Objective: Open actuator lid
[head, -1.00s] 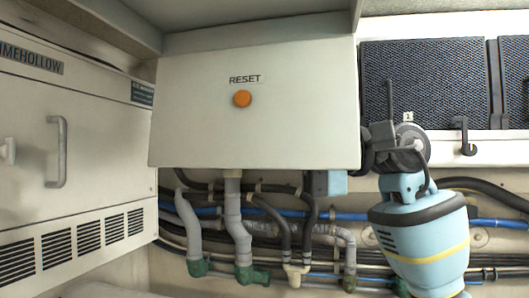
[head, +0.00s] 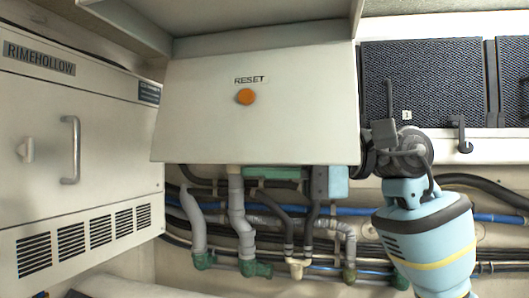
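The actuator lid seems to be the large pale panel (head: 215,130) with the RESET label and an orange button (head: 245,97). It hangs under the overhead shelf, its lower edge above the pipes. My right arm comes in from the right and passes behind the lid's lower right corner. A grey and light blue part that looks like my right gripper (head: 319,182) shows just below that edge. Its fingers are hidden behind the lid, so I cannot tell whether it is open or whether it touches the lid. My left gripper is out of view.
Grey pipes (head: 239,215) with green fittings and blue hoses run below the lid. A green strip (head: 272,173) shows under its lower edge. A white Rimehollow cabinet (head: 110,180) with a handle stands at left. Dark mesh panels (head: 425,80) and a hook (head: 460,135) are at right.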

